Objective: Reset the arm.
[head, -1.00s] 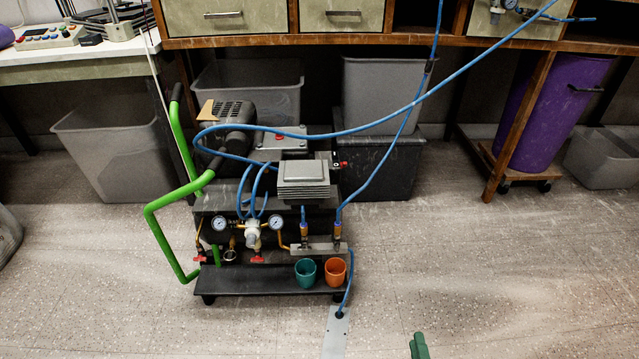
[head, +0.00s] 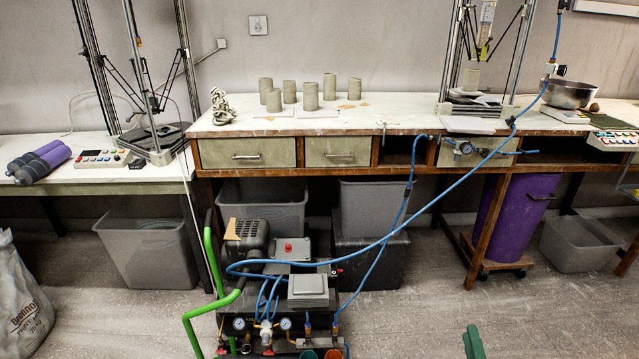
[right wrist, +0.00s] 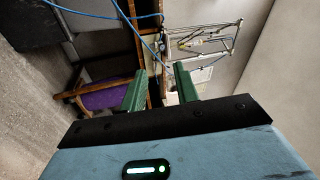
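My right gripper (right wrist: 160,88) shows in the right wrist view with its two green fingers apart and nothing between them. In the head view only a green part of the right gripper (head: 473,343) shows at the bottom edge, right of the compressor (head: 265,310). It appears in front of bare floor and touches nothing that I can see. My left gripper is in neither view.
The compressor has a green handle (head: 212,300) and blue hoses. The workbench (head: 290,126) holds several clay cylinders. A purple bin (head: 505,218) stands underneath.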

